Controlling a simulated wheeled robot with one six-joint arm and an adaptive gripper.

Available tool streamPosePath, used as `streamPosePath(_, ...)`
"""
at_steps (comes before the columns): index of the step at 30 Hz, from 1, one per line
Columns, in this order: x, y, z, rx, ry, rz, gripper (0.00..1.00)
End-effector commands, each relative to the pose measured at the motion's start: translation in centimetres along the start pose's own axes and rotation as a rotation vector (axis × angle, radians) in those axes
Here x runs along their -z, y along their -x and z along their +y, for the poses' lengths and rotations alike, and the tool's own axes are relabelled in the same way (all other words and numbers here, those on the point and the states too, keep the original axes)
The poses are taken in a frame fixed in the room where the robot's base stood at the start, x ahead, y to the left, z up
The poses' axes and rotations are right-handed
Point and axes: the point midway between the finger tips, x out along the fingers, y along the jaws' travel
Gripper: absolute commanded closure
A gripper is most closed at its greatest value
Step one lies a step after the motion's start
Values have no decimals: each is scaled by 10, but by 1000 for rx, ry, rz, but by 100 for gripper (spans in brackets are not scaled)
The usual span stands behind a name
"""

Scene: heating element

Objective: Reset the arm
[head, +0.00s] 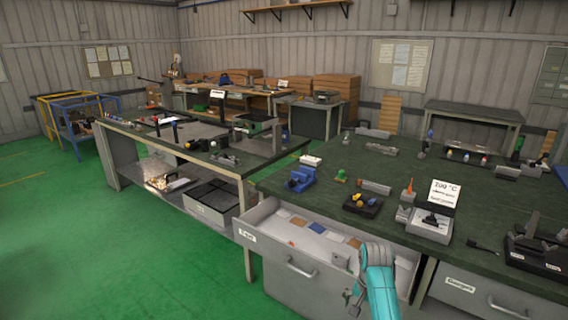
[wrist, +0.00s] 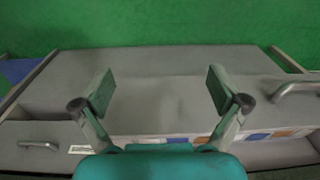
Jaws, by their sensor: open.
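My teal arm (head: 379,280) shows at the bottom of the head view, in front of the open drawer of the right bench. In the wrist view my gripper (wrist: 160,90) is open, with its two fingers wide apart and nothing between them. Its fingers point towards the grey drawer fronts, with green floor beyond. In the head view the gripper is small and partly hidden by the arm, beside the drawer's right part.
The open drawer (head: 262,238) holds several flat coloured pieces. Another bench (head: 133,136) stands left. Green floor (head: 65,240) is clear at the left.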

Motion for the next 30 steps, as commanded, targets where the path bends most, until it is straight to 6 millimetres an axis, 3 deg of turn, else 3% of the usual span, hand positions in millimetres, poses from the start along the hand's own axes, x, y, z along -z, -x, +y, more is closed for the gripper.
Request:
streamPosePath(8, -21, -43, 9, 28, 29, 49, 3)
streamPosePath(14, -47, -86, 22, 63, 65, 112, 3)
streamPosePath(21, -100, -143, 48, 122, 128, 230, 3)
streamPosePath(30, -173, -181, 88, 188, 205, 382, 3)
